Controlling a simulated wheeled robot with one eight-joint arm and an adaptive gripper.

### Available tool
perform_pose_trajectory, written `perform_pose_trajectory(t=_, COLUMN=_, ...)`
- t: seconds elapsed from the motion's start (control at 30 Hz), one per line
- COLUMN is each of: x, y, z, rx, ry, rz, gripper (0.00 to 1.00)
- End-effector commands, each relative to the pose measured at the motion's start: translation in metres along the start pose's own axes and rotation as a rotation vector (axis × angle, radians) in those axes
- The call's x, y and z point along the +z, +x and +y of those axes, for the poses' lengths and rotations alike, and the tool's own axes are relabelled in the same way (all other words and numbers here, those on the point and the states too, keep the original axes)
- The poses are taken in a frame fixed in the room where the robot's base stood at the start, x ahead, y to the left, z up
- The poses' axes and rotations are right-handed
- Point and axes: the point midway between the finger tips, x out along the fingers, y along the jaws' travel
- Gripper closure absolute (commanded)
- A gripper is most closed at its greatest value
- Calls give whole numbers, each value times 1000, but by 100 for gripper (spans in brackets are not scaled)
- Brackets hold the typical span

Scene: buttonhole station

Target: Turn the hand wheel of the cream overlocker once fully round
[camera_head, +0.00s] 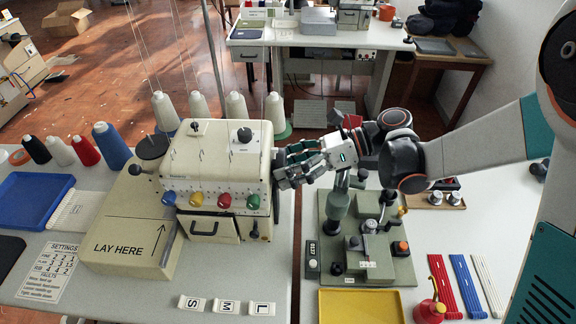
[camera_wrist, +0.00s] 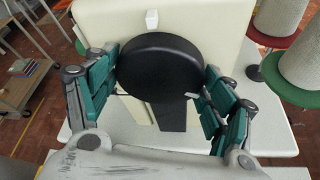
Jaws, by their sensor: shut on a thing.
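The cream overlocker (camera_head: 210,165) stands on the left table, with several coloured dials on its front. Its black hand wheel (camera_wrist: 160,65) is on the machine's right side and shows in the wrist view. In the head view the wheel is mostly hidden behind my fingers. My gripper (camera_head: 285,170) reaches in from the right. In the wrist view its teal-padded fingers (camera_wrist: 162,80) are at the left and right of the wheel's rim, shut on it. A small white mark (camera_wrist: 152,19) is on the cream casing above the wheel.
Thread cones (camera_head: 275,110) stand behind the overlocker. A cream "LAY HERE" block (camera_head: 125,245) is to its left, and S, M and L tags (camera_head: 225,305) lie in front. A green-grey machine (camera_head: 375,265) and a yellow tray (camera_head: 360,306) sit on the right table, below my arm.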

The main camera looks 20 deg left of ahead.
Motion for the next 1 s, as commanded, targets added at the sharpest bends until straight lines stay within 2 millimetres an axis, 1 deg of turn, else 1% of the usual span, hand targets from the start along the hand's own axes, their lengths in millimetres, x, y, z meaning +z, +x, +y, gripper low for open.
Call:
perform_pose_trajectory(t=0.47, x=0, y=0, z=0, rx=4, ry=11, rz=-2, gripper=48)
perform_pose_trajectory(t=0.5, x=0, y=0, z=0, rx=4, ry=11, rz=-1, gripper=15)
perform_pose_trajectory(t=0.53, x=0, y=0, z=0, rx=4, ry=11, rz=-1, gripper=9)
perform_pose_trajectory(t=0.57, x=0, y=0, z=0, rx=4, ry=11, rz=-1, gripper=4)
perform_pose_trajectory(t=1.0, x=0, y=-2, z=0, rx=3, ry=11, rz=-1, gripper=4)
